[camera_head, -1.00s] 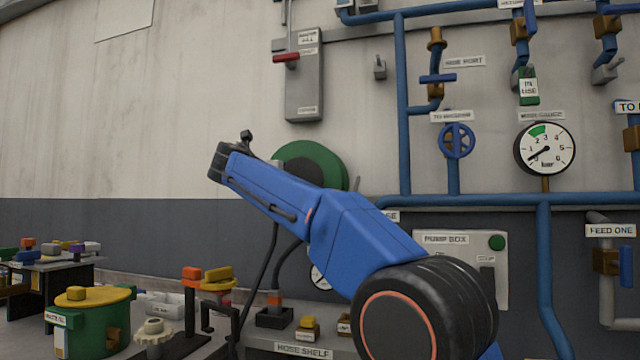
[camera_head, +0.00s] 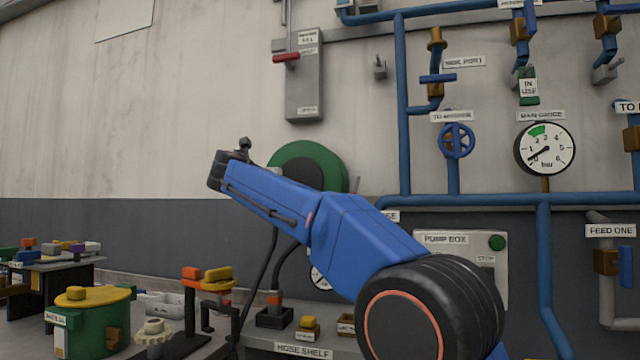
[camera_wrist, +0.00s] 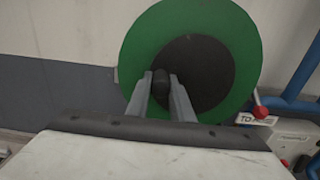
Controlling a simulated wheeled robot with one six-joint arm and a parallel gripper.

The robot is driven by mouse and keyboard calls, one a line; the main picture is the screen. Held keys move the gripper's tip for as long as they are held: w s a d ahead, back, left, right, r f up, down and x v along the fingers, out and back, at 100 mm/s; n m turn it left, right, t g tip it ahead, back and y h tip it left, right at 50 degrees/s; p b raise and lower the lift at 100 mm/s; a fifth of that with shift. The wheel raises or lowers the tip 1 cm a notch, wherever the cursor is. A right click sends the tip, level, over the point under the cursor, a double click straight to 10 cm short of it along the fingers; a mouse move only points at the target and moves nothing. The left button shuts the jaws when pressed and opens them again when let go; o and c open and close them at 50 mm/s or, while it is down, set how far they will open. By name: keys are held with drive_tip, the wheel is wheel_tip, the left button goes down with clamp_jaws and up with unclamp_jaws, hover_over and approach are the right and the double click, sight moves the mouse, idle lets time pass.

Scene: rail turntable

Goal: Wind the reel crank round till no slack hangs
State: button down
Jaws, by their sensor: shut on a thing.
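The hose reel (camera_head: 312,163) is a green disc on the wall, partly behind my blue arm in the head view. In the wrist view the reel (camera_wrist: 245,45) shows its green rim and a dark round centre. My gripper (camera_wrist: 160,80) is shut on the dark crank knob (camera_wrist: 160,78), which stands between the two grey fingers in front of the reel. A black hose (camera_head: 271,275) hangs below the reel in a long line toward the shelf. The gripper's fingers are hidden in the head view.
The hose shelf (camera_head: 303,350) lies below, with a yellow-topped block (camera_head: 308,325). A green drum (camera_head: 92,318) stands at lower left. Blue pipes, a gauge (camera_head: 545,148) and the pump box (camera_head: 455,262) are on the wall at right. In the wrist view a red knob (camera_wrist: 260,112) is right of the reel.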

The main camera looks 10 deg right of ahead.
drive_tip(key=shift+w+f, duration=0.1)
drive_tip(key=shift+f, duration=0.15)
drive_tip(key=shift+d+f, duration=0.1)
drive_tip(key=shift+f, duration=0.45)
drive_tip(key=shift+f, duration=0.1)
drive_tip(key=shift+s+d+f, duration=0.2)
drive_tip(key=shift+d+f, duration=0.05)
drive_tip(key=shift+f, duration=0.25)
drive_tip(key=shift+s+d+f, duration=0.25)
drive_tip(key=shift+d+f, duration=0.2)
drive_tip(key=shift+f, duration=0.1)
